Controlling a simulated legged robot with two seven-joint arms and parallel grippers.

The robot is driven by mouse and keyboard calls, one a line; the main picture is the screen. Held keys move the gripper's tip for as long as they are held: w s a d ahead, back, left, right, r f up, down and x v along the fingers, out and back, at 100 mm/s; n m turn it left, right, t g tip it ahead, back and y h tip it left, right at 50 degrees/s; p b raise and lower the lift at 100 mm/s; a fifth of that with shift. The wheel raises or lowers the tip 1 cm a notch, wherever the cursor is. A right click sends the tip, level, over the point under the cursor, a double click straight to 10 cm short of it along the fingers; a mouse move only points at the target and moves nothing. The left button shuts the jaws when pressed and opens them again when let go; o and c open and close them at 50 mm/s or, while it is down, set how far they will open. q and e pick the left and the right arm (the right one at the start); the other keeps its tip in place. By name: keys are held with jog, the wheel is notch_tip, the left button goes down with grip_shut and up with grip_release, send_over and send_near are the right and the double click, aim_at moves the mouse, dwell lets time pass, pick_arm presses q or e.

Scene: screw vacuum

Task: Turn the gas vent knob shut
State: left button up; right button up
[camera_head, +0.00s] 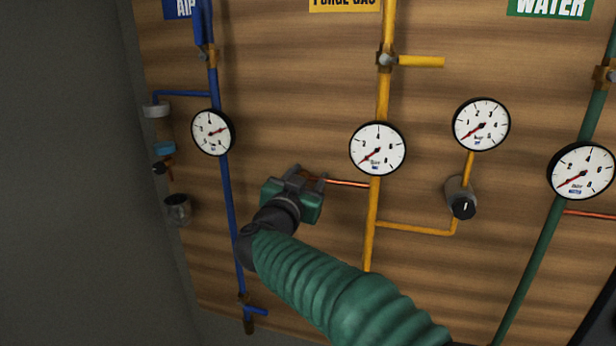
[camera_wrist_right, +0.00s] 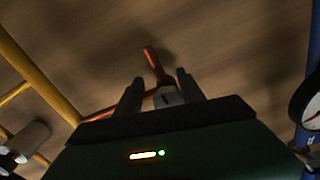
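My right gripper (camera_head: 304,182) is at the panel, at the left end of a thin copper pipe (camera_head: 345,183) that branches left from the yellow gas pipe. In the right wrist view its two dark fingers (camera_wrist_right: 158,77) stand apart on either side of a small grey knob-like fitting (camera_wrist_right: 168,97). A gap shows by the left finger; contact on the right is unclear. A short copper tube (camera_wrist_right: 153,62) sticks out beyond the fitting. In the head view my gripper hides this fitting. No label shows on it. My left gripper is out of view.
The blue air pipe (camera_head: 227,205) runs close left of my gripper. A green water pipe (camera_head: 535,255) stands at right.

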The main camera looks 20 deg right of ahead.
jog(key=shift+w+a, duration=0.1)
jog(key=shift+a, duration=0.45)
jog(key=c, duration=0.5)
jog(key=shift+a, duration=0.25)
jog(key=shift+c, duration=1.1)
jog(key=shift+r, duration=0.1)
grip_shut()
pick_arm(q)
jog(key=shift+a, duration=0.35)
pick_arm(e)
jog(key=shift+d, duration=0.2)
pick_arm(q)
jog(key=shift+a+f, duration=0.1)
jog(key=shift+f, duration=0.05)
